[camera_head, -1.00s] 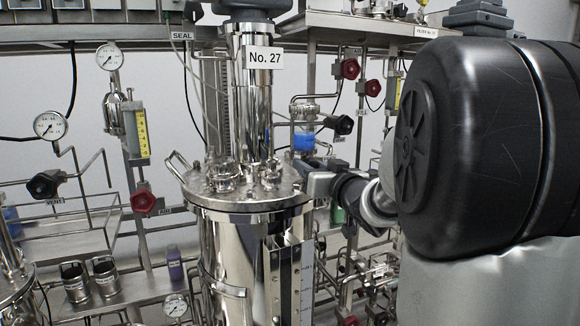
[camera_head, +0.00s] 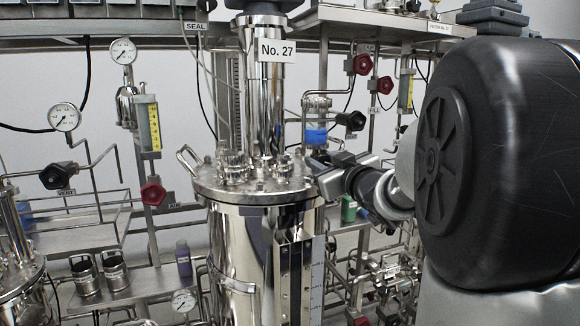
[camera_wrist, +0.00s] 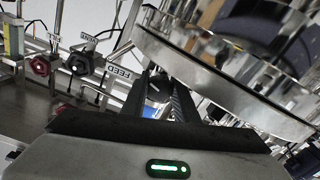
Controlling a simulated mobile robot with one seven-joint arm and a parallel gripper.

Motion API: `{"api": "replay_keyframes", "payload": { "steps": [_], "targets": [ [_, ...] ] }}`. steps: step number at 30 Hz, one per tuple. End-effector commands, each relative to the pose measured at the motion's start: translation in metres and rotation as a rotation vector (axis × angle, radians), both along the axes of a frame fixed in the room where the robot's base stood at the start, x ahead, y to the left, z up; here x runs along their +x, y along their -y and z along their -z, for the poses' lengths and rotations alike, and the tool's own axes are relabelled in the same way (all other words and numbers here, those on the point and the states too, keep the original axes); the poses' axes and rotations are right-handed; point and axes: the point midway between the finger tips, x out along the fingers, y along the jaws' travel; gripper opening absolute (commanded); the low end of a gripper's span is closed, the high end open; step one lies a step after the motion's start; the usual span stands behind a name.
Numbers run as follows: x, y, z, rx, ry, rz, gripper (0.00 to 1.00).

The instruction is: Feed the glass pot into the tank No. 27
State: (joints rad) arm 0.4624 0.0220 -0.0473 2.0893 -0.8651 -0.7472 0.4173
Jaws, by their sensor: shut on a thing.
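Tank No. 27 (camera_head: 235,240) is a tall polished steel vessel in the middle of the head view, with a number plate on its column. The glass pot (camera_head: 316,136) holds blue liquid under a metal top, just right of that column. My gripper (camera_head: 333,162) is just below the pot, beside the right rim of the tank's lid. In the wrist view its fingers (camera_wrist: 168,92) are close together on something dark and small. A blue patch shows beside them. The exact contact is hidden.
A FEED label (camera_wrist: 120,75) shows left of my fingers in the wrist view. A black knob (camera_head: 353,121) is right of the pot. Red knobs (camera_head: 362,64) and thin pipes crowd the wall. The tank's steel rim (camera_wrist: 225,85) is close to my fingers.

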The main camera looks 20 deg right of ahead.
Motion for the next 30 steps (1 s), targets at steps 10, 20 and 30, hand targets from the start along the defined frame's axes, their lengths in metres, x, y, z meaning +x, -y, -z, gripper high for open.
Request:
{"api": "replay_keyframes", "payload": {
  "steps": [10, 20, 30],
  "targets": [
    [0.0003, -0.0002, -0.0005, -0.137, 0.007, -0.001, 0.04],
    [0.0003, -0.0002, -0.0012, -0.156, 0.007, -0.001, 0.04],
    [0.0003, 0.0, -0.0011, -0.155, 0.007, -0.001, 0.46]
  ]
}}
